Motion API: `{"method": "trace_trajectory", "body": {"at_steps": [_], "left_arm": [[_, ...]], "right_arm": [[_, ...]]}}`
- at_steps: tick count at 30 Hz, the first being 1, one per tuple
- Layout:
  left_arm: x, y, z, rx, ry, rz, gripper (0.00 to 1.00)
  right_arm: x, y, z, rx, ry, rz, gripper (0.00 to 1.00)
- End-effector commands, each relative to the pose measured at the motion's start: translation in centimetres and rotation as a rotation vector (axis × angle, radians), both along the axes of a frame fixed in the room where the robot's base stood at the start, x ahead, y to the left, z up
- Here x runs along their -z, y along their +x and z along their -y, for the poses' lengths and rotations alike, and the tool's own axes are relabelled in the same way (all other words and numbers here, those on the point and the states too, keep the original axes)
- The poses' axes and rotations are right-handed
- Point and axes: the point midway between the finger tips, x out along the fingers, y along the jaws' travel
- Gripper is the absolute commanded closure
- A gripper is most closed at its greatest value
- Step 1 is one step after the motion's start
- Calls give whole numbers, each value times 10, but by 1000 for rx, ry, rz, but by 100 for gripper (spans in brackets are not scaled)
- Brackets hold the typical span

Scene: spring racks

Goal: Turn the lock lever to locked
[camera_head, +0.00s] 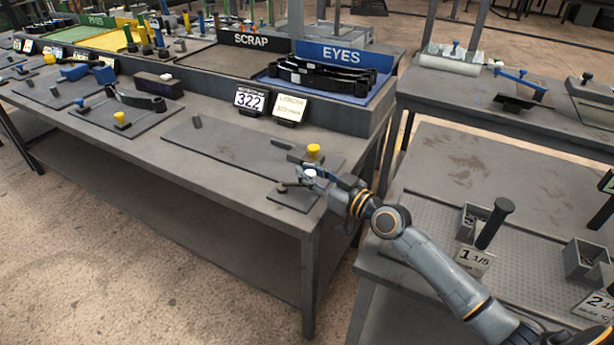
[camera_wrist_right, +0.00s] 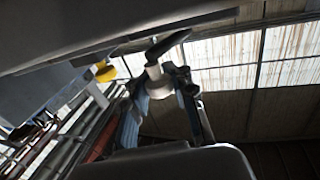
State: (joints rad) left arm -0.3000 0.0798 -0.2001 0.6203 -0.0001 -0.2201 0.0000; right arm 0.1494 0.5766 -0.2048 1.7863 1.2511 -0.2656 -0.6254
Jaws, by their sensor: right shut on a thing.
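The lock lever (camera_head: 284,188) sits on a small dark plate (camera_head: 291,201) at the near right corner of the long grey bench. Its dark arm points left in the head view. In the wrist view the lever (camera_wrist_right: 169,44) shows as a dark handle on a pale round post (camera_wrist_right: 156,82). My right gripper (camera_head: 312,178) reaches in from the right, low over the plate. In the wrist view its two fingers (camera_wrist_right: 162,88) stand on either side of the pale post, shut on the lever. The fingers partly hide the lever's pivot. My left gripper is not in view.
A yellow knob (camera_head: 313,151) stands just behind the gripper. The blue EYES tray (camera_head: 372,97) holds dark springs, with the SCRAP tray (camera_head: 226,60) beside it. Another bench (camera_head: 520,185) with grey boxes is at right.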

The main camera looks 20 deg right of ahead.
Motion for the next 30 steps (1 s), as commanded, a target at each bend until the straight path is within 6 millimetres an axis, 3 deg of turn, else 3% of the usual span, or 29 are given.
{"method": "trace_trajectory", "body": {"at_steps": [11,12,15,26,30], "left_arm": [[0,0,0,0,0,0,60],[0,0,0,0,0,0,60],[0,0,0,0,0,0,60],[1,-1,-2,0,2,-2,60],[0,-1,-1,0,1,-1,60]], "right_arm": [[0,1,5,9,-4,1,100],[0,1,5,9,-4,1,75],[0,1,5,8,-4,2,54],[0,-2,3,2,-2,0,54],[1,-16,10,3,-5,-1,54]]}}
